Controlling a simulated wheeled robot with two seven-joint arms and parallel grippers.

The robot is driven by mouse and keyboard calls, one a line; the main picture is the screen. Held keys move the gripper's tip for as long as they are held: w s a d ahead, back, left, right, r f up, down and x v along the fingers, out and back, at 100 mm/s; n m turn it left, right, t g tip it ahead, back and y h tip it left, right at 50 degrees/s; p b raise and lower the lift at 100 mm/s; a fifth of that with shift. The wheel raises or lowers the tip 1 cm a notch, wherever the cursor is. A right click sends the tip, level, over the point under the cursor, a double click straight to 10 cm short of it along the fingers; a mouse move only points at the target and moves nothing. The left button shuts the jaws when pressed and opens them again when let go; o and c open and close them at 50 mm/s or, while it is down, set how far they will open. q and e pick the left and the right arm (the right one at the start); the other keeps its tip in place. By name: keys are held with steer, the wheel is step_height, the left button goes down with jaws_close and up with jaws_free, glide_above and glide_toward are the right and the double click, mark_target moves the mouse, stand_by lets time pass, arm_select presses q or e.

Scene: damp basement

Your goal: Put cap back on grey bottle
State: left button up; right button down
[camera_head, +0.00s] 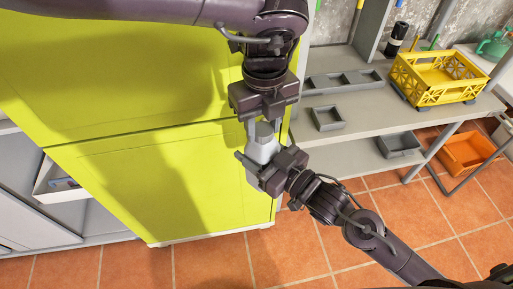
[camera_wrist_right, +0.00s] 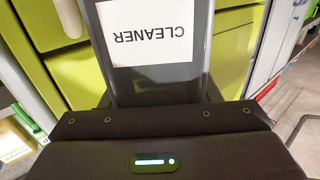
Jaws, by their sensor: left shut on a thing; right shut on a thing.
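The grey bottle (camera_head: 259,154) is in front of the yellow-green cabinet in the head view. My right gripper (camera_head: 266,170) is shut on it from below right. In the right wrist view the bottle (camera_wrist_right: 155,83) fills the upper middle, with an upside-down white "CLEANER" label. My left gripper (camera_head: 263,121) comes from above and is shut on a small grey piece, seemingly the cap (camera_head: 264,131), at the bottle's upper end. The cap and bottle overlap in the head view. I cannot tell whether the cap is seated or just close.
The yellow-green cabinet (camera_head: 150,185) stands close behind and left of both grippers. At right, a grey shelf (camera_head: 375,122) carries grey trays (camera_head: 327,118) and a yellow crate (camera_head: 438,78). An orange bin (camera_head: 466,153) is below. The tiled floor in front is clear.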

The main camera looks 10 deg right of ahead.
arm_select(q)
steer(key=m, duration=0.7)
steer(key=o, duration=1.1)
